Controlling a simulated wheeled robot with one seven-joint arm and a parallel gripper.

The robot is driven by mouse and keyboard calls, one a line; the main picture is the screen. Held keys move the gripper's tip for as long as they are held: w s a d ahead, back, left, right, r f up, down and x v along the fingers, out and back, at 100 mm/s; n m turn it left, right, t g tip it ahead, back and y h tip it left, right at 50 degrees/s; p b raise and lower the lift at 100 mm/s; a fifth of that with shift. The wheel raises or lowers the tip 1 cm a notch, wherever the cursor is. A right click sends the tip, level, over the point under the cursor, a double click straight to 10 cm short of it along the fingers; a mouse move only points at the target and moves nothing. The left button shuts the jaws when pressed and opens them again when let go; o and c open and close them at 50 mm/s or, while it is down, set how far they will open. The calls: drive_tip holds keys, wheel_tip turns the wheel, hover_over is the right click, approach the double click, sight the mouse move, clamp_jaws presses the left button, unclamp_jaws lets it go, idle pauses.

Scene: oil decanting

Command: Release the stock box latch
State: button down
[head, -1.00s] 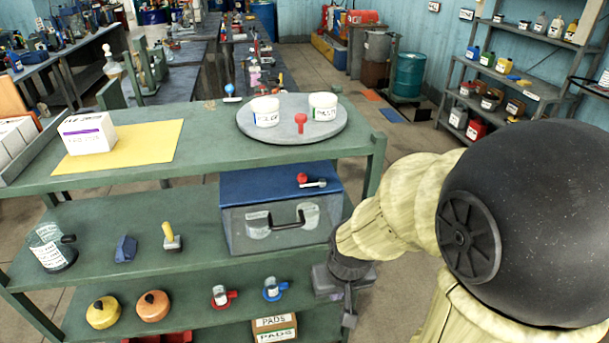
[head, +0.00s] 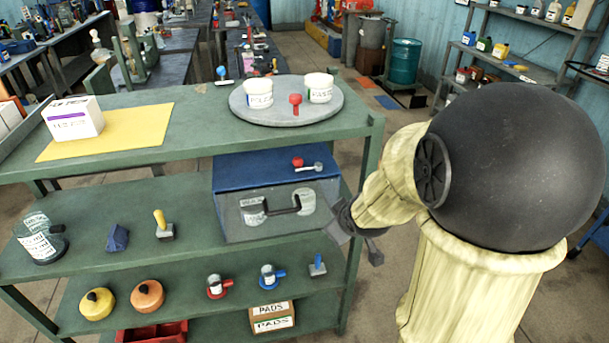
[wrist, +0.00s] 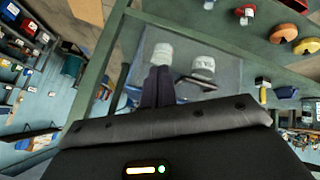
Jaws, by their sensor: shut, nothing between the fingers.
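My gripper (head: 338,228) is beside the box's right front corner, shut and empty.
The top shelf (head: 190,155) overhangs the box. It carries a round grey tray (head: 250,115) with two white tubs and a red knob. A yellow-handled tool (head: 163,225) stands left of the box. A PADS carton (head: 272,318) and a blue-handled tool (head: 317,266) are below.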

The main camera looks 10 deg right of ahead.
drive_tip(key=w+r+n+t+y+b, duration=0.4)
drive_tip(key=n+y, duration=0.5)
drive_tip(key=n, duration=0.8)
drive_tip(key=shift+w+d+r+n+t+y+b, duration=0.2)
drive_tip(key=shift+w+n+t+y+b, duration=0.15)
drive_tip(key=shift+w+t+b, duration=0.55)
drive_tip(key=shift+w+a, duration=0.1)
drive_tip(key=shift+w, duration=0.1)
drive_tip(key=w+d+p+x, duration=0.1)
drive_tip(key=d+p+x, duration=0.1)
drive_tip(key=x, duration=1)
drive_tip(key=shift+w+f+p, duration=0.35)
drive_tip(key=shift+w+p, duration=0.2)
drive_tip(key=shift+p, duration=0.35)
drive_tip(key=shift+w, duration=0.1)
